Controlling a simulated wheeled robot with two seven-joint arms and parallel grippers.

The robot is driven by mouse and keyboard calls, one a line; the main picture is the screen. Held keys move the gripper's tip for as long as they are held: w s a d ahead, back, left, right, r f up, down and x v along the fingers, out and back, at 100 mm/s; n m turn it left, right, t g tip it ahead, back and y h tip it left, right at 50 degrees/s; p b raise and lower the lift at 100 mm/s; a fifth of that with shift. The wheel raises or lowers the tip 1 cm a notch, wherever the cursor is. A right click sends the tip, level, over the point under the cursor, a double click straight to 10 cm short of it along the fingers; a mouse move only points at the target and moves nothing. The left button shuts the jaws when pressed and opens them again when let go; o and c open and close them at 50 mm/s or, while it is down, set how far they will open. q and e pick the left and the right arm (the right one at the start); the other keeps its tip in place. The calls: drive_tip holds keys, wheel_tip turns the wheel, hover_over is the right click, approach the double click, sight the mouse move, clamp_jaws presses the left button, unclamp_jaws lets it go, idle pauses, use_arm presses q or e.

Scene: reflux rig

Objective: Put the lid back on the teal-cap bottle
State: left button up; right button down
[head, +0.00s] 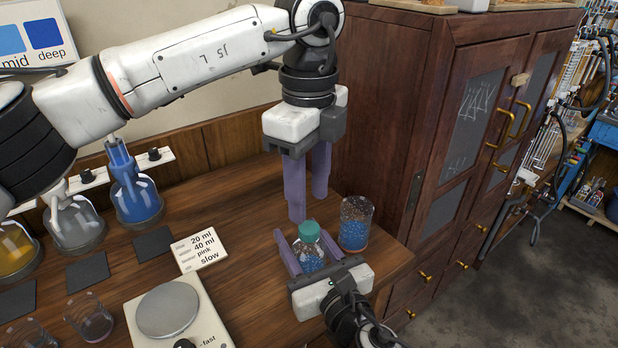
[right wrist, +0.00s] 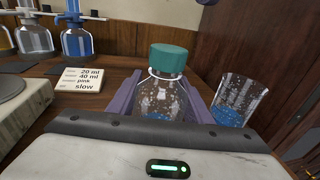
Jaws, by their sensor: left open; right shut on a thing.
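The teal-cap bottle (head: 312,261) is clear, holds some blue contents and stands upright near the table's right end. The teal lid (head: 309,231) sits on top of its neck; the right wrist view also shows the lid (right wrist: 168,58) on the bottle (right wrist: 160,98). I cannot tell whether it is screwed tight. My right gripper (head: 303,236) is shut on the bottle, one purple finger on each side of its body. My left gripper (head: 309,209) is open and empty, pointing down just above the lid, apart from it.
A glass beaker (head: 355,224) with blue contents stands close right of the bottle. A hotplate (head: 168,311) and a note card (head: 200,249) lie to the left. Several flasks, including a blue one (head: 137,200), line the back. A wooden cabinet (head: 400,110) rises behind and right.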

sight(309, 227)
use_arm(q)
wheel_tip(309, 227, down, 6)
drive_tip(key=shift+r, duration=0.15)
idle(0.3)
